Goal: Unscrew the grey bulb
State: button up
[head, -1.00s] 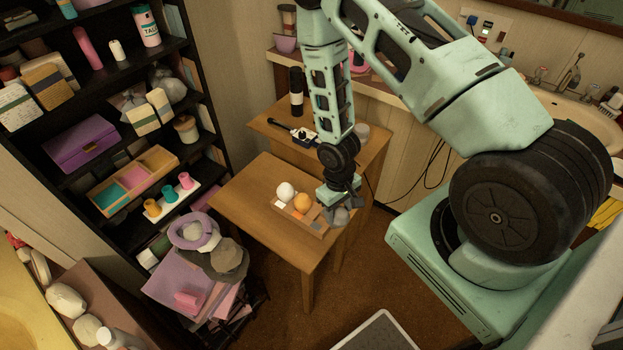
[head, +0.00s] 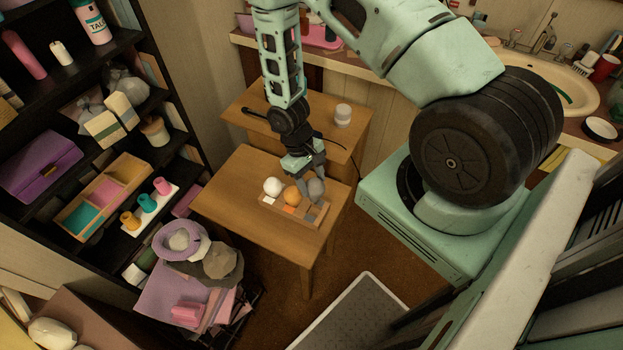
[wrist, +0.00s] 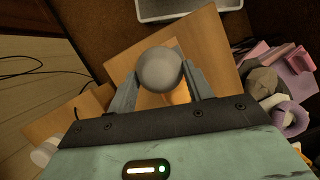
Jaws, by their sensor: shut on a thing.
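The grey bulb (head: 316,188) is a round ball between the fingers of my gripper (head: 314,176). The wrist view shows the grey bulb (wrist: 160,68) with one finger of my gripper (wrist: 158,88) pressed on each side. In the head view it shows over the right end of a wooden holder (head: 318,221) on the front table. I cannot see its base or tell whether it touches the holder. A white bulb (head: 273,187) and an orange bulb (head: 292,196) stand in the holder to its left. White, orange and grey patches mark the holder's front.
The wooden table (head: 235,200) has free room left of the holder. A second table (head: 335,146) behind carries a white jar (head: 343,115) and a dark rod-like item. Shelves with a purple box (head: 40,165) stand at left. A grey mat (head: 350,318) lies on the floor.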

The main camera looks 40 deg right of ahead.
jog(key=shift+f+b, duration=3)
jog(key=shift+f, duration=1.2)
jog(key=shift+f, duration=0.35)
jog(key=o, duration=1)
jog(key=b+v, duration=0.1)
jog(key=v, duration=1.6)
jog(key=shift+r, duration=0.2)
